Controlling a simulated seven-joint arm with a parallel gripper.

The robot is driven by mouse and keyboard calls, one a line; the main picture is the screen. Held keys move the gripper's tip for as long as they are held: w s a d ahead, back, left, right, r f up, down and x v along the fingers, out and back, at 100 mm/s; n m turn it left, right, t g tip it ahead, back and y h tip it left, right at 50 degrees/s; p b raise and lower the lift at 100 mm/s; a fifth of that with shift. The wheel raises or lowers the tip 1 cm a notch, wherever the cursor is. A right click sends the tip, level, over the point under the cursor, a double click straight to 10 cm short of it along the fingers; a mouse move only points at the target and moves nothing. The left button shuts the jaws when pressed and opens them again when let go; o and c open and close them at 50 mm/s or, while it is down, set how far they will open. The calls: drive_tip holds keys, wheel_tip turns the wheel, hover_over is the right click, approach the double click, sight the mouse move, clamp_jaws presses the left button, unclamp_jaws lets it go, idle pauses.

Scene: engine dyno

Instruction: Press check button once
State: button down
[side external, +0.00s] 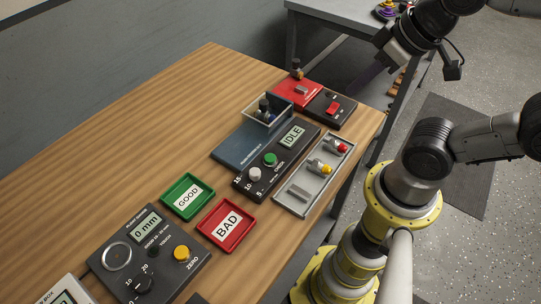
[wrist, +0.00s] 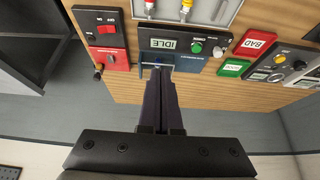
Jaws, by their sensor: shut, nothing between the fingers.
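The check button is a green round button (side external: 270,159) on a black box (side external: 251,192) whose display (side external: 291,136) reads IDLE. A white knob (side external: 254,173) sits beside the button. In the wrist view the green button (wrist: 197,47) is right of my fingertips and further up the picture. My gripper (wrist: 157,72) is shut and empty, with its two dark fingers together. In the side view my gripper (side external: 364,86) is at the upper right, apart from the black box and its button.
A blue fixture with a clear-walled bin (side external: 267,108) stands behind the box. A red block and a black switch box (side external: 330,109) are at the far end. A grey tray (side external: 296,194) holds parts. Green GOOD (side external: 187,180) and red BAD (side external: 243,211) trays sit nearer, beside a gauge box (side external: 128,255).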

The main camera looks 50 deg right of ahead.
drive_tip(key=shift+w, duration=0.1)
drive_tip(key=w+d+r+n+t+h, duration=0.1)
drive_tip(key=w+d+n+h, duration=0.2)
drive_tip(key=w+d+n, duration=0.15)
drive_tip(key=n+t+y, duration=0.3)
drive_tip(key=n+y, duration=0.1)
drive_tip(key=n, duration=2)
hover_over(274, 160)
wheel_tip(274, 160, down, 8)
drive_tip(key=shift+s+a+f, duration=0.1)
drive_tip(key=shift+f, duration=4.4)
